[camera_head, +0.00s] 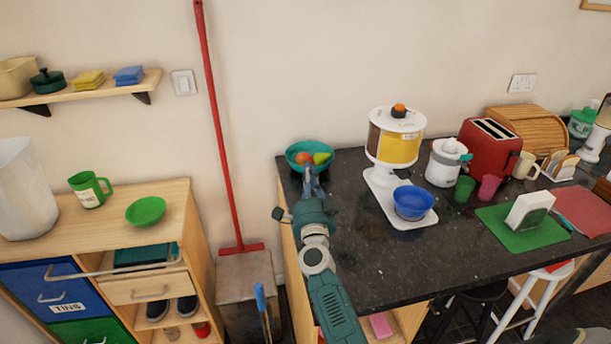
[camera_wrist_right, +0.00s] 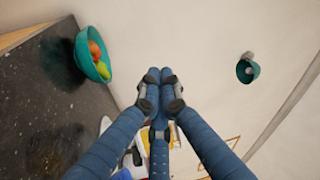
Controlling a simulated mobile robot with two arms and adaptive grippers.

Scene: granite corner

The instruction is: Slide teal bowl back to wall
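The teal bowl (camera_head: 293,160) holds a reddish-orange fruit (camera_head: 304,159) and a yellow-green fruit (camera_head: 321,158). It sits upright at the back left corner of the dark counter (camera_head: 375,270), close to the wall; I cannot tell if it touches. My right gripper (camera_head: 310,171) is in front of the bowl's near side, fingers pointing toward it. In the right wrist view the bowl (camera_wrist_right: 86,59) is at the upper left, beside the gripper (camera_wrist_right: 159,76), whose blue fingers meet at the tips with nothing between them. Contact with the bowl cannot be made out. My left gripper is not in view.
A cereal dispenser (camera_head: 396,140) with a blue bowl (camera_head: 413,203) stands right of my arm. A juicer (camera_head: 446,165) and red toaster (camera_head: 490,148) are farther right. A red-handled broom (camera_head: 221,140) leans left of the counter. The counter's front middle is clear.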

